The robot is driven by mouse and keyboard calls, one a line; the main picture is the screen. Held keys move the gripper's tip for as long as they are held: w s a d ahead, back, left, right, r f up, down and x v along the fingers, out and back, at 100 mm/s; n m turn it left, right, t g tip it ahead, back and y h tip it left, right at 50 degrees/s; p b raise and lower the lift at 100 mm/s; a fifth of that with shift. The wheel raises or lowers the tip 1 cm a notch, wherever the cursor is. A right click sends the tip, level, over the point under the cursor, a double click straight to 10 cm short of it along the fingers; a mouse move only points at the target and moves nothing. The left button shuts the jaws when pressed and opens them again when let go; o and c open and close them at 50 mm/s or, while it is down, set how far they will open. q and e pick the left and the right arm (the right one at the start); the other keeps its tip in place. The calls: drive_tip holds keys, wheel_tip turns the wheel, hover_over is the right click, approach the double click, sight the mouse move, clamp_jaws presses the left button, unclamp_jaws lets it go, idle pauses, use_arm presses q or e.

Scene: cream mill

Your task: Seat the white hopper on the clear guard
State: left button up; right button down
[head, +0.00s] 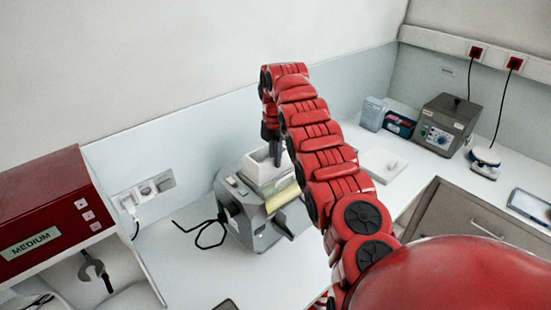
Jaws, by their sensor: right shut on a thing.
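The white hopper (258,170) is at the top of the grey mill (240,200), in the middle of the head view. My right arm comes in from the lower right and arches over. My right gripper (276,154) points down and is shut on the hopper, at its back right side. A pale yellowish panel (283,195), perhaps the clear guard, shows just below the hopper. Whether the hopper touches the guard or hangs just above it, I cannot tell. My arm hides the right side of the mill. My left gripper is not in view.
A red cabinet marked MEDIUM (45,215) stands at the left. A white slab (383,164), a blue-grey container (373,114) and a grey device (445,124) stand on the right counter. The counter in front of the mill is mostly clear.

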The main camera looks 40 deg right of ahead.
drive_tip(key=shift+f, duration=0.1)
idle(0.6)
drive_tip(key=c, duration=0.8)
unclamp_jaws()
drive_tip(key=shift+c, duration=0.2)
